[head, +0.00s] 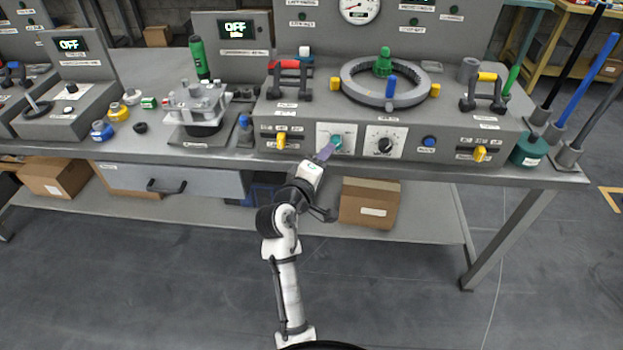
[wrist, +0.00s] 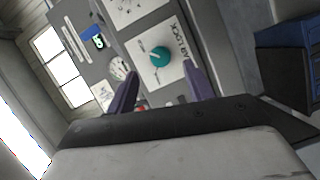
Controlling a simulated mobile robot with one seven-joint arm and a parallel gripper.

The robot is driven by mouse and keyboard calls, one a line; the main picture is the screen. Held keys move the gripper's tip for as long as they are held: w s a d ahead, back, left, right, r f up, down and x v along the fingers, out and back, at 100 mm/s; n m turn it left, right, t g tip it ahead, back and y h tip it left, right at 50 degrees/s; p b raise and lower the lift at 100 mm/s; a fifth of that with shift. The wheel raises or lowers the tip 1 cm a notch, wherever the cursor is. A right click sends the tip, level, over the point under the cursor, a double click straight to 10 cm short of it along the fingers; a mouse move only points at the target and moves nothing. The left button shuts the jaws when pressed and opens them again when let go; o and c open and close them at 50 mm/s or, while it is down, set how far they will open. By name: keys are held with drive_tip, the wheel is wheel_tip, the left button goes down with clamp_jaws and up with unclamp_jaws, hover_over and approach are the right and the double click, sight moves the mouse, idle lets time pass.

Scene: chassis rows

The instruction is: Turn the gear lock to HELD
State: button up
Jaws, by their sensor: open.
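The gear lock knob (head: 336,141) is a round teal knob on a white plate on the front of the grey console. Contact with the knob cannot be told. Part of the knob and plate is hidden by the gripper in the head view.
A black dial (head: 385,145) sits just right of the knob. Yellow levers stand at left (head: 281,141) and right (head: 480,154), and a blue button (head: 429,141) between. A ring gear (head: 349,84) lies on top. The floor in front is clear.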

drive_tip(key=b+v, duration=0.1)
drive_tip(key=v, duration=0.6)
drive_tip(key=shift+s, duration=0.15)
drive_tip(key=shift+a, duration=0.1)
